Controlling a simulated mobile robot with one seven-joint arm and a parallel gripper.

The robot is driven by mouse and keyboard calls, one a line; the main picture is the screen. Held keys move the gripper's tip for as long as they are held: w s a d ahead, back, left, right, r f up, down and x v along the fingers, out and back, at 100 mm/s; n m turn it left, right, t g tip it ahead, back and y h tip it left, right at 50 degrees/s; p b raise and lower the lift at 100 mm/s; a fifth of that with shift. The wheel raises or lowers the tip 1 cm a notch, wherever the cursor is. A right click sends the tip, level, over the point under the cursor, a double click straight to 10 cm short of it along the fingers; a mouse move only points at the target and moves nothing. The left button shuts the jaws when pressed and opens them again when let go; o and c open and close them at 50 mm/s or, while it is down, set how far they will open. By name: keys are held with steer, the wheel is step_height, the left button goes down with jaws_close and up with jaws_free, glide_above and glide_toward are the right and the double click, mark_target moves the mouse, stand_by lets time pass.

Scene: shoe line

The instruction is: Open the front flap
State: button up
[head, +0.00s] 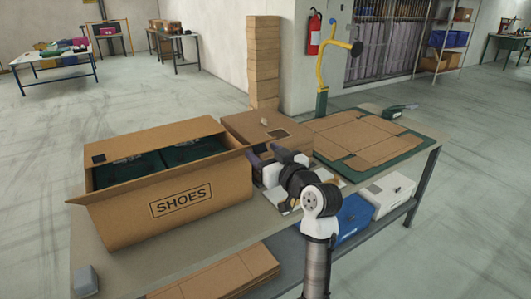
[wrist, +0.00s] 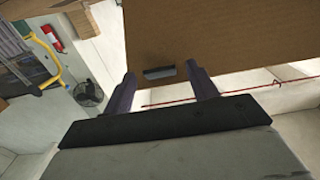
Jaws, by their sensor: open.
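A brown cardboard box marked SHOES (head: 182,205) stands on the table at left in the head view, its top open with flaps spread and dark green boxes (head: 150,163) inside. A second cardboard box (head: 245,124) stands behind and right of it, its top covered. My gripper (wrist: 161,72) is open and empty. In the head view its purple fingers are by the second box, partly hidden by my wrist. In the wrist view the fingers point at a cardboard panel (wrist: 235,35), on either side of a small dark-and-grey tab (wrist: 159,73). Whether they touch it, I cannot tell.
Flat cardboard (head: 360,140) lies on a green mat at the table's right. A yellow stand (head: 321,70) rises behind it. White and blue boxes and more flat cardboard (head: 225,277) lie on the lower shelf. A tall cardboard stack (head: 263,60) stands behind the table.

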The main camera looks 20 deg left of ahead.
jaws_close()
steer(key=shift+w+a+r+p, duration=0.1)
steer(key=shift+a+r+p, duration=0.05)
steer(key=shift+r+p, duration=0.6)
steer(key=r+h+p, duration=0.1)
steer(key=p, duration=0.1)
steer(key=w+a+r+g+p, duration=0.1)
steer(key=p, duration=0.2)
steer(key=shift+a+r+h, duration=0.2)
steer(key=shift+h, duration=0.2)
steer(key=shift+g, duration=0.3)
steer(key=shift+w+a+r+p, duration=0.65)
steer(key=shift+w+a+r, duration=0.1)
steer(key=shift+a, duration=0.1)
steer(key=shift+w+a+r+p, duration=0.65)
steer(key=shift+a+r, duration=0.1)
steer(key=shift+a, duration=0.1)
steer(key=shift+c, duration=0.5)
jaws_free()
steer(key=shift+o, duration=0.5)
